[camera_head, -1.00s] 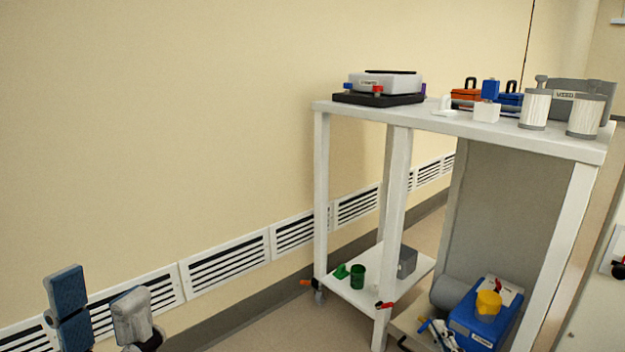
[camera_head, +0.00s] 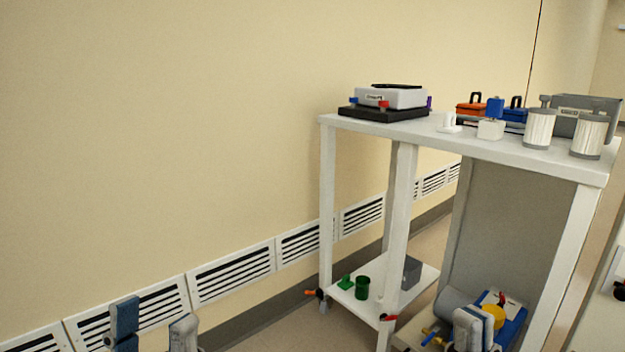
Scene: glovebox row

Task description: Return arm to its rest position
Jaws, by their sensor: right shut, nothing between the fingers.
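A white wheeled table (camera_head: 400,128) stands right of centre. On it are a black-and-white device (camera_head: 392,98), orange (camera_head: 470,112) and blue cases, white canisters (camera_head: 539,128) and a grey bin (camera_head: 575,112). A lower shelf (camera_head: 375,310) holds a green cup (camera_head: 362,288) and a grey block (camera_head: 411,272).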

